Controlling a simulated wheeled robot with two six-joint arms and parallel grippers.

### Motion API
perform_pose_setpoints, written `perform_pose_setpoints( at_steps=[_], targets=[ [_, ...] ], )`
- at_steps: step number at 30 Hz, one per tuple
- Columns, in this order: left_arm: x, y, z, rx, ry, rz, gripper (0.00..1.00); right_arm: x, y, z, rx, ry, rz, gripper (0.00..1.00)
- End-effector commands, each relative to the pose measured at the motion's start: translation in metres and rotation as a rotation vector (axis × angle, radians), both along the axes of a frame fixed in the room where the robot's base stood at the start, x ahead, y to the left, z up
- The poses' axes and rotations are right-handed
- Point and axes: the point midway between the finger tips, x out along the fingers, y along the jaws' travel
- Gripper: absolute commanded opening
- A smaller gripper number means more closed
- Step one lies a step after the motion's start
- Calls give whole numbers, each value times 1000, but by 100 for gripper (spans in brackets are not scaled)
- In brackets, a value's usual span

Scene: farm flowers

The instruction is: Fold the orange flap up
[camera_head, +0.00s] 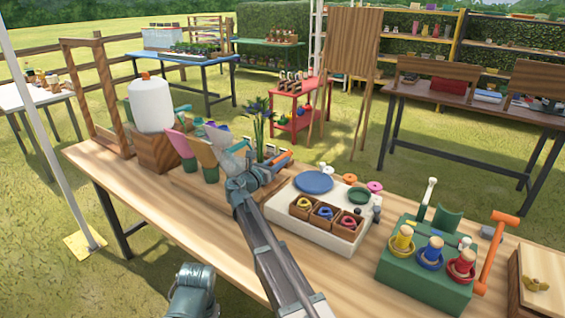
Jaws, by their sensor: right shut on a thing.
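My right arm reaches up from the bottom middle across the wooden table (400,215). Its gripper (268,163) is at the middle of the table, left of the white tray. How far the flap is tilted is too small to tell.
The white tray (285,226) holds a blue disc (313,182) and small wooden boxes. A green block (420,285) with coloured pegs and an orange T-shaped tool (493,255) stand right. A white jar (151,105) and coloured cones (181,145) stand left. The front left tabletop is clear.

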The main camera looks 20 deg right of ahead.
Motion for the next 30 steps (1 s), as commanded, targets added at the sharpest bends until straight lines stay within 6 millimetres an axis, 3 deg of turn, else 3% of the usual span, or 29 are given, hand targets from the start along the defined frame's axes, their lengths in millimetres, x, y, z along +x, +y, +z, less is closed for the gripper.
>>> perform_pose_setpoints(
  at_steps=[6,7,11,22,29,30],
  targets=[
    [0,0,-1,0,0,0,60,-1,-1,0,-3,0,-2,0],
    [0,0,-1,0,0,0,60,-1,-1,0,-3,0,-2,35],
    [0,0,-1,0,0,0,60,-1,-1,0,-1,0,-2,59],
    [0,0,-4,0,0,0,60,-4,-3,-4,19,-27,-1,60],
    [0,0,-26,0,0,0,60,-23,-16,-26,154,-198,0,60],
    [0,0,-21,0,0,0,60,-27,-7,-21,158,-200,4,60]
  ],
)
